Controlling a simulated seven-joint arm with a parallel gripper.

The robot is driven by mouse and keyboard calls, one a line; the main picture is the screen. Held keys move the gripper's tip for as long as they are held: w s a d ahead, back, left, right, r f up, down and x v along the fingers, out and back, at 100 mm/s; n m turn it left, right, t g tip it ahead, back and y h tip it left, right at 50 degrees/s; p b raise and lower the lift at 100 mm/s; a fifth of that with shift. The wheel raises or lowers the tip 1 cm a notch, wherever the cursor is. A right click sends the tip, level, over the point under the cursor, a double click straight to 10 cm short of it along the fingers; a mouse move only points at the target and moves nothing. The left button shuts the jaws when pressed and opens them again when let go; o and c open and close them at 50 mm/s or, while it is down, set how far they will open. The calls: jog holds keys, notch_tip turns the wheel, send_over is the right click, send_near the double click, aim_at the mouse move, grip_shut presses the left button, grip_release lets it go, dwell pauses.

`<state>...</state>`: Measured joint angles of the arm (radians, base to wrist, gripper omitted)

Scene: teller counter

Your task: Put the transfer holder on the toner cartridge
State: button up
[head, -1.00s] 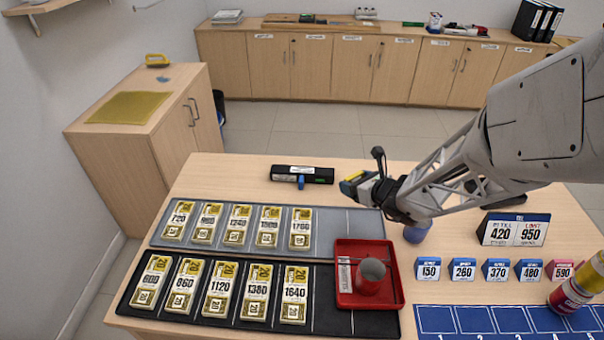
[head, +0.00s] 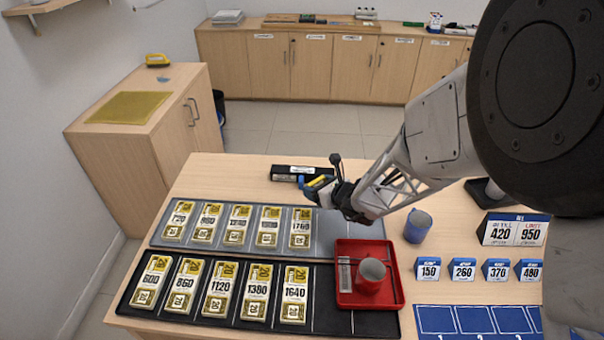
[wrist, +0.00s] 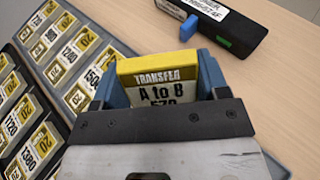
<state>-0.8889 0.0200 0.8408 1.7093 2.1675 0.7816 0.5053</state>
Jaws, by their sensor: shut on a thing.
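The transfer holder (wrist: 158,80) is a yellow-topped tag reading "TRANSFER A to B"; its lower part is hidden by my gripper. My gripper (head: 318,186) is shut on it, with a blue finger on each side in the wrist view (wrist: 158,84). The toner cartridge (head: 284,171) is a long black block with a white label and a blue tab, lying near the table's back edge. In the head view my gripper partly covers its right end. In the wrist view the cartridge (wrist: 243,33) lies ahead and to the right, apart from the holder.
A grey tray (head: 345,220) and a black tray (head: 330,315) hold yellow numbered packs at left. A blue mug (head: 417,226) and price tags stand at right. Bare table surrounds the cartridge.

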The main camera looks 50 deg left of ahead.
dwell(0.3)
send_over(310, 172)
jog(key=shift+s+a+f, duration=0.1)
jog(key=shift+f, duration=0.6)
dwell(0.4)
jog(key=shift+f, duration=1.75)
jog(key=shift+f, duration=0.15)
jog(key=o, duration=0.9)
jog(key=shift+r, duration=0.2)
